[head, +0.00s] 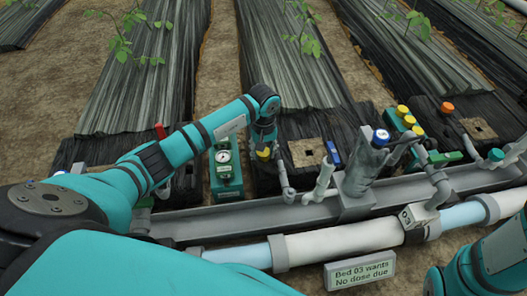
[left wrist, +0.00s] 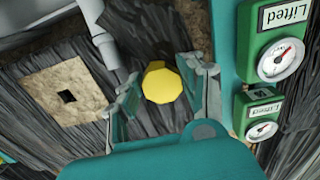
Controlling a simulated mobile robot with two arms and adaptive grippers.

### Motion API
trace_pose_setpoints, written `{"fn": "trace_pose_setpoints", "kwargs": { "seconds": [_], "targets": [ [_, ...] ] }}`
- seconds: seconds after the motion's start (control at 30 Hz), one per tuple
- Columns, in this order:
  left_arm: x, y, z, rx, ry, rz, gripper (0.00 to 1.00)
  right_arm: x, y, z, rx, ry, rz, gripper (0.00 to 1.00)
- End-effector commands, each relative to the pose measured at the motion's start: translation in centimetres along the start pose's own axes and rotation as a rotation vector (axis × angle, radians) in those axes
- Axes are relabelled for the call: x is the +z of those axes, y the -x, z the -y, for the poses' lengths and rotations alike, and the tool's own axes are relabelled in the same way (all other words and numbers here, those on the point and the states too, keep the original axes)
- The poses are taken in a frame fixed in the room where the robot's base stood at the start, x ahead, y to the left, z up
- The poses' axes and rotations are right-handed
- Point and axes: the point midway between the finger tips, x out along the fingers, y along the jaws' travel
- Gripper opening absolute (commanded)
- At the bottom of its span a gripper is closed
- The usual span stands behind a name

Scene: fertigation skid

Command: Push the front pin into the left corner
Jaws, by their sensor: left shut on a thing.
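My left gripper (head: 263,148) reaches down over the black bed cover and is shut on a yellow-capped pin (head: 263,154). In the left wrist view the yellow cap (left wrist: 161,83) sits between the two fingers of the left gripper (left wrist: 161,92). The pin's lower part is hidden below its cap. A brown square plate with a dark square hole (head: 297,153) lies just right of the gripper; it also shows in the left wrist view (left wrist: 40,92). I cannot tell which corner the pin is near. My right gripper is out of view.
A green panel with gauges (head: 226,183) stands just left of the gripper; "Lifted" labels show in the left wrist view. A grey pipe elbow (head: 287,192) is close in front. A grey rail and white pipe (head: 345,240) run across the front. A sign (head: 360,270) stands before them.

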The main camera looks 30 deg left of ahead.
Motion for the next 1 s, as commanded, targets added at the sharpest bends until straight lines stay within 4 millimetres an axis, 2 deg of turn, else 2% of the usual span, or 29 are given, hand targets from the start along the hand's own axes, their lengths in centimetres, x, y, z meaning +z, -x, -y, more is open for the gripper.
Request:
{"fn": "trace_pose_setpoints", "kwargs": {
  "seconds": [0.67,0.7,0.9,1.0],
  "targets": [
    [0.0,-1.3,0.0,0.0,0.002,0.001,0.09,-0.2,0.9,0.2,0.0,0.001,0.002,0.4],
    [0.0,-1.2,0.0,0.0,0.002,0.0,0.42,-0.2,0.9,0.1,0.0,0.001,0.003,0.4],
    [0.0,-1.2,0.0,0.0,0.001,0.001,0.66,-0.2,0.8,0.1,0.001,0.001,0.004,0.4],
    [0.0,-1.2,0.0,0.001,0.001,0.001,0.66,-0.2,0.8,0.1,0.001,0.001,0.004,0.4]
  ]
}}
